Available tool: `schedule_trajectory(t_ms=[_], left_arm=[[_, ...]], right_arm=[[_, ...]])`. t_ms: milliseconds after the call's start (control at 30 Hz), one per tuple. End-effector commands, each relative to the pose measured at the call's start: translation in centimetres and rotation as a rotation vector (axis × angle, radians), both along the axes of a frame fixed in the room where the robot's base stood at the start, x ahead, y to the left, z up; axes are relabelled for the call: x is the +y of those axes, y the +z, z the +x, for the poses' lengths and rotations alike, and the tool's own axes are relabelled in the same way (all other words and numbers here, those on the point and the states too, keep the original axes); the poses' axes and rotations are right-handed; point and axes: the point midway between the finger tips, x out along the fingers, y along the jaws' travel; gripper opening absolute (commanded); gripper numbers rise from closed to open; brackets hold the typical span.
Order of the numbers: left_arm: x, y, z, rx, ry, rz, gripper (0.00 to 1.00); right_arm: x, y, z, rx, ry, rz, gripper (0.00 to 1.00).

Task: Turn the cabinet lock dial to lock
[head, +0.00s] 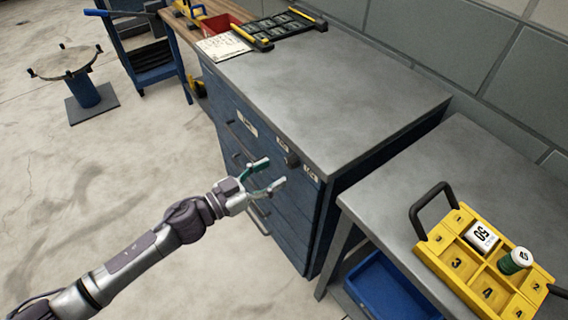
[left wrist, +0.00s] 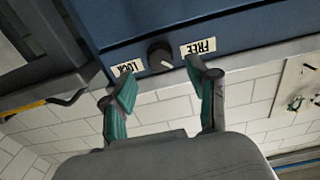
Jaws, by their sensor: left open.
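The lock dial (head: 290,160) is a small dark round knob at the top of the blue cabinet's (head: 285,205) drawer front. In the left wrist view the dial (left wrist: 160,56) sits between a LOCK label (left wrist: 127,68) on the left and a FREE label (left wrist: 198,47) on the right, both upside down. A short light mark shows at the dial's lower right edge. My left gripper (head: 270,173) is open and empty, its green-padded fingers just in front of the dial. In the left wrist view its fingertips (left wrist: 160,78) lie on either side, apart from the dial.
Drawer handles (head: 240,139) stick out of the front left of the dial. A grey bench (head: 490,180) on the right holds a yellow compartment tray (head: 447,262), with a blue bin (head: 385,285) below. A workbench and round stand (head: 88,92) are behind left. The floor is clear.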

Motion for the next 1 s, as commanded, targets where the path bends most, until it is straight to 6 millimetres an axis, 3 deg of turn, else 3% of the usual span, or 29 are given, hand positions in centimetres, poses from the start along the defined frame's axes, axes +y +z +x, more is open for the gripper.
schedule_trajectory(t_ms=[233, 633, 1000], left_arm=[[-2.8, 0.0, 2.1, -0.001, 0.002, -0.001, 0.59], [-3.5, -0.1, 2.5, 0.000, 0.001, 0.001, 0.59], [-3.4, -0.1, 2.5, 0.000, 0.001, 0.001, 0.00]], right_arm=[[0.0, 0.2, -0.1, 0.001, 0.000, 0.000, 0.40], [0.0, 0.2, -0.2, 0.003, 0.000, -0.001, 0.40], [0.0, 0.2, -0.3, 0.005, 0.000, -0.001, 0.40]])
